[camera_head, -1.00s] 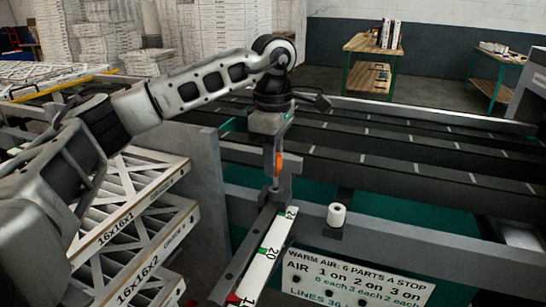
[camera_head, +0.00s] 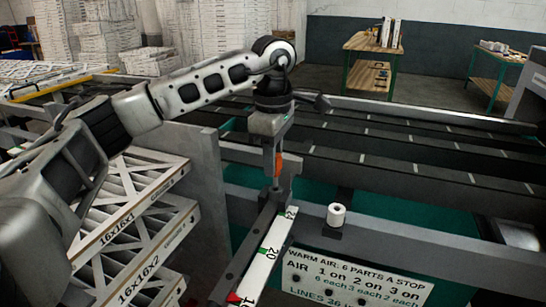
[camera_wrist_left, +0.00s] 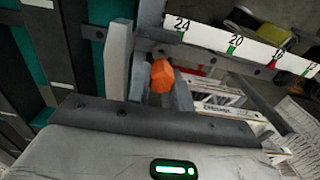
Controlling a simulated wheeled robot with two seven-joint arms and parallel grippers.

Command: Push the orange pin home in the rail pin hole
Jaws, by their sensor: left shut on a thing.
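The orange pin (camera_head: 278,165) stands upright between the fingers of my left gripper (camera_head: 273,168), above the far end of the rail (camera_head: 262,255) near its 24 mark. My left gripper is shut on the pin. In the left wrist view the pin's orange head (camera_wrist_left: 162,76) sits between the two fingers, with the rail's white scale (camera_wrist_left: 235,42) just beyond. The rail pin hole and the pin's lower tip are hidden, so I cannot tell how deep the pin sits. My right gripper is not in view.
A white roll (camera_head: 336,214) stands on the grey beam right of the rail. A lettered sign (camera_head: 355,278) hangs below it. Boxed filters (camera_head: 130,225) are stacked at the left. Dark conveyor bars (camera_head: 400,170) run behind the gripper.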

